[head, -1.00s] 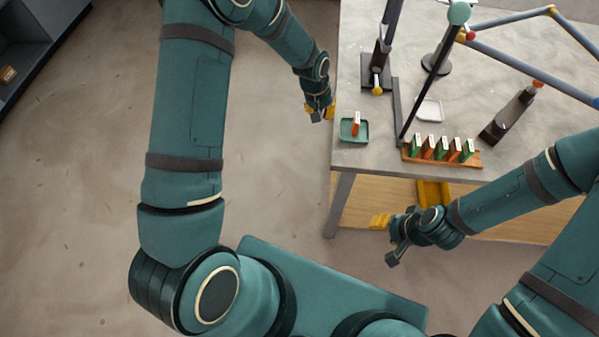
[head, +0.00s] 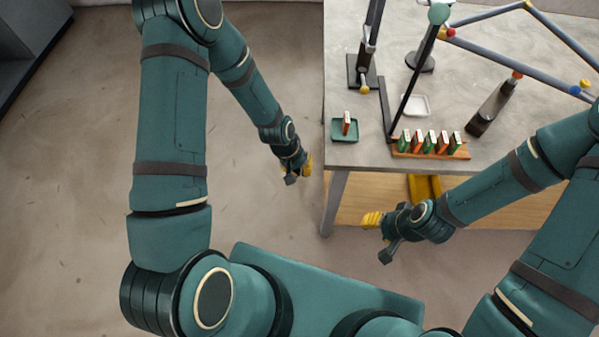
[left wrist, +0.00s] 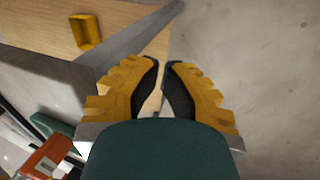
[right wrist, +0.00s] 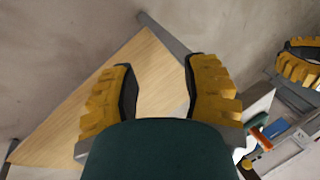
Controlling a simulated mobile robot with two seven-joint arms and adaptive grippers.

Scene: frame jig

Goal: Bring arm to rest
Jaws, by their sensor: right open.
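My left gripper (head: 307,166) is off the table's left edge, over the floor. In the left wrist view its yellow fingers (left wrist: 161,65) stand a narrow gap apart, with nothing visibly held. My right gripper (head: 371,221) is in front of the table's front edge, low near the wooden shelf. In the right wrist view its fingers (right wrist: 157,65) are wide apart and empty. The left gripper's yellow fingers also show at the right of that view (right wrist: 300,64).
The grey table (head: 350,158) carries a green tray (head: 336,137) with an orange-and-white block (head: 347,122), a wooden rack (head: 462,153) of several green and orange blocks, a white tray (head: 418,107) and a bar frame (head: 500,64). A yellow bin (head: 416,186) is below. Floor at left is clear.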

